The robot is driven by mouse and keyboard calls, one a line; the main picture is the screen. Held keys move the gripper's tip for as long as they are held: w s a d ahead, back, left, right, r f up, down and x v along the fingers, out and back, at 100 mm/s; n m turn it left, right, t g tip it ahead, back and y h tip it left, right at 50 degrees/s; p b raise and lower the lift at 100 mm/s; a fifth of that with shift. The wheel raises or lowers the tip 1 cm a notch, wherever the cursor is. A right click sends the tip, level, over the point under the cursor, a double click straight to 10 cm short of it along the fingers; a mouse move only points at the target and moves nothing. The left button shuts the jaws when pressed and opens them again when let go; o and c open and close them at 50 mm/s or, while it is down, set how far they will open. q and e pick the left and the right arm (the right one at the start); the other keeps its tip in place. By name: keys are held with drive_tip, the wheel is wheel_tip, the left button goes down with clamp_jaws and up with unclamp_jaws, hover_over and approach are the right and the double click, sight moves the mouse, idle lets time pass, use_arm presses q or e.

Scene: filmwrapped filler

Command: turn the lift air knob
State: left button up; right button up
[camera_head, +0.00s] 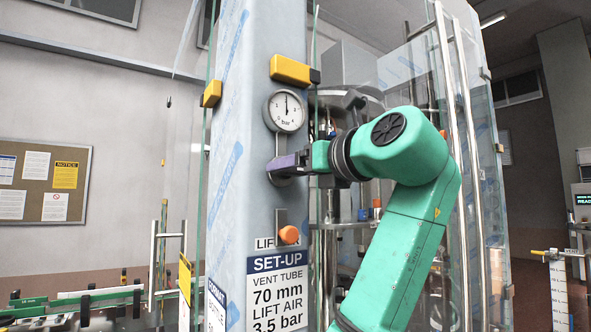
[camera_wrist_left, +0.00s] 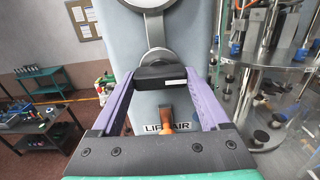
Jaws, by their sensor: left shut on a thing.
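The round pressure gauge (camera_head: 286,111), marked bar, is on the film-wrapped column, its needle pointing about straight up. Just below it, a black knob (camera_wrist_left: 160,77) sits between the purple fingers of my left gripper (camera_head: 280,166). In the wrist view my left gripper (camera_wrist_left: 158,84) is shut on this knob, one finger at each side. In the head view the fingers hide the knob. My right gripper is not in view.
A SET-UP sign (camera_head: 279,290) below reads vent tube 70 mm, lift air 3.5 bar. A yellow block (camera_head: 290,69) juts out above the gauge. Clear panels and metal rails (camera_head: 468,150) stand at the right. A notice board (camera_head: 43,180) hangs on the left wall.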

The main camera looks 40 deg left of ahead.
use_arm(q)
drive_tip(key=o, duration=1.2)
drive_tip(key=shift+o, duration=0.2)
drive_tip(key=b+v, duration=0.2)
drive_tip(key=v, duration=1.2)
drive_tip(key=shift+d, duration=0.25)
